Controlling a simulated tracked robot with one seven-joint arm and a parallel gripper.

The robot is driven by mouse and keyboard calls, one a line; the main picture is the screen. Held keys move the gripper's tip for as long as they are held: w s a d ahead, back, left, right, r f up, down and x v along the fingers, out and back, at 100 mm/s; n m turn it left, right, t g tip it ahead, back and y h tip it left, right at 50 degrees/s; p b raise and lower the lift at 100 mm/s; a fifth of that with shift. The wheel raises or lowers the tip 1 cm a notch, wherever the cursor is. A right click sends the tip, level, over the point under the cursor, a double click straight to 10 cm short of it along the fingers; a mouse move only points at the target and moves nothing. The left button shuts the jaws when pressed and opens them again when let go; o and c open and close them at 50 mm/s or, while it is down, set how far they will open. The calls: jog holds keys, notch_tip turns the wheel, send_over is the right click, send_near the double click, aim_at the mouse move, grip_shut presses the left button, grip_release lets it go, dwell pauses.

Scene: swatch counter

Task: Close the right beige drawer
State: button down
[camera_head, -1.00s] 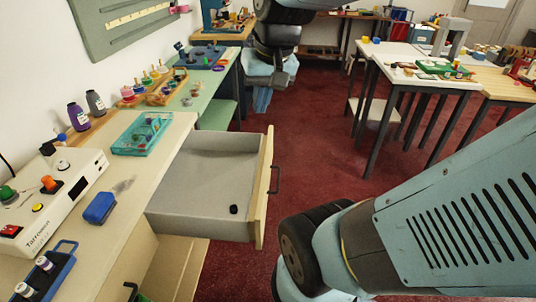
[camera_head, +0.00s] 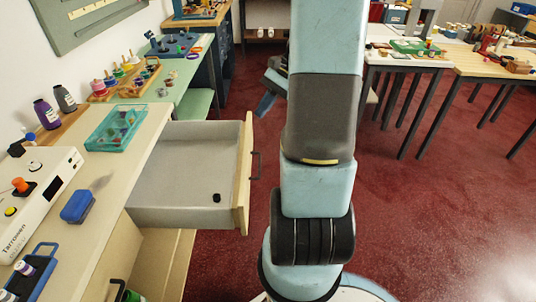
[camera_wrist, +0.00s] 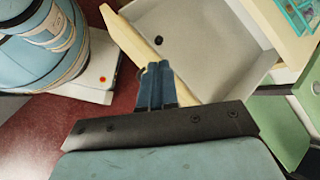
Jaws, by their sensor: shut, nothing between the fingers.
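The beige drawer (camera_head: 243,178) is pulled well out of the counter at the left of the head view. Its dark handle (camera_head: 256,164) is on the outer face, and a small black item (camera_head: 216,197) lies inside. The drawer front also shows in the wrist view (camera_wrist: 128,37), with the black item (camera_wrist: 158,40) beyond it. My gripper's blue fingers (camera_wrist: 157,86) are together and empty. They appear over the drawer front in the wrist view; contact cannot be told. In the head view my gripper (camera_head: 265,105) is beyond the drawer, partly hidden by my arm.
The counter (camera_head: 97,207) carries a teal tray (camera_head: 116,129), a blue block (camera_head: 77,206) and a white device (camera_head: 38,200). A green table (camera_head: 190,84) stands behind it. Open red floor (camera_head: 410,220) lies right of the drawer, with tables farther back.

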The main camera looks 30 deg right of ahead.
jog(key=s+d+f+m+t+y, duration=0.2)
jog(key=d+f+m+t, duration=0.2)
jog(key=d+f+m, duration=0.5)
jog(key=s+d+f+m+t+y, duration=0.1)
jog(key=d+f+m+t+y, duration=0.3)
jog(key=d+f, duration=0.6)
jog(key=w+a+f+h, duration=0.1)
jog(key=w+a+f, duration=0.1)
jog(key=a, duration=0.5)
jog(key=w+a+f+t, duration=0.1)
jog(key=w+a+f, duration=0.2)
jog(key=w+a, duration=0.2)
jog(key=shift+w+a+f+n+h, duration=0.2)
jog(key=shift+a+n+h, duration=0.2)
jog(key=shift+a, duration=0.5)
